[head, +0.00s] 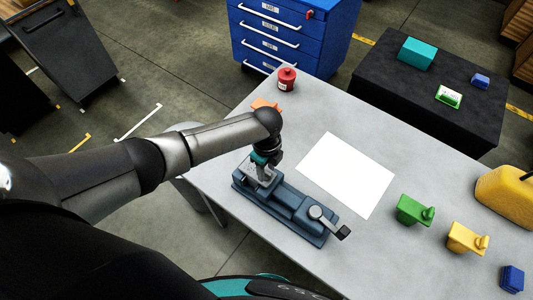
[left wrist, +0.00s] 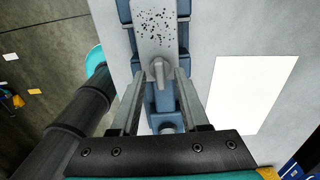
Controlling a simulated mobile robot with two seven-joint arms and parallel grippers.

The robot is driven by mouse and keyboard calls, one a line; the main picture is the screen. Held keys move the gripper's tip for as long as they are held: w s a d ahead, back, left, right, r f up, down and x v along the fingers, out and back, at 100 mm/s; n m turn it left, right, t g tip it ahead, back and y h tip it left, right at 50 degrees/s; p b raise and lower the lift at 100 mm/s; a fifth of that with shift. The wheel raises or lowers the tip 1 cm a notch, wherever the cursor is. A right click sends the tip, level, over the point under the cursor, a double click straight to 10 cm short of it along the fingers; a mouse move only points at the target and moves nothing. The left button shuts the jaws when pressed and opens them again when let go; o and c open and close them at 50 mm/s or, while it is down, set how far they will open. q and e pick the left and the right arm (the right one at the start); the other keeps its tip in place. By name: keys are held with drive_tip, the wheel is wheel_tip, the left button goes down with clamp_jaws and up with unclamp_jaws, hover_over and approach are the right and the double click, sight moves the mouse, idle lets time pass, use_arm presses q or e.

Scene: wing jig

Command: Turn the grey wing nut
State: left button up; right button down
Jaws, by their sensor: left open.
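The grey wing nut (left wrist: 159,73) shows in the left wrist view, on or just by the end of a speckled light grey plate (left wrist: 157,25). The plate lies on a blue jig (head: 290,208) on the table; part of the plate (head: 254,174) shows in the head view. My left gripper (left wrist: 160,78) is open, with one finger on each side of the wing nut and visible gaps between. In the head view my left gripper (head: 266,163) points down over the jig's left end and hides the wing nut. My right gripper is not in view.
The jig's right end has a round knob and a dark-ended lever (head: 340,231). A white sheet (head: 347,174) lies beside it. A red canister (head: 287,79) and an orange object (head: 264,104) are at the back; green (head: 414,210) and yellow (head: 466,238) pieces stand right.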

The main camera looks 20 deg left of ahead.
sight(267, 172)
use_arm(q)
wheel_tip(267, 172, up, 15)
drive_tip(key=shift+f+p, duration=0.15)
drive_tip(key=shift+p, duration=0.3)
idle(0.4)
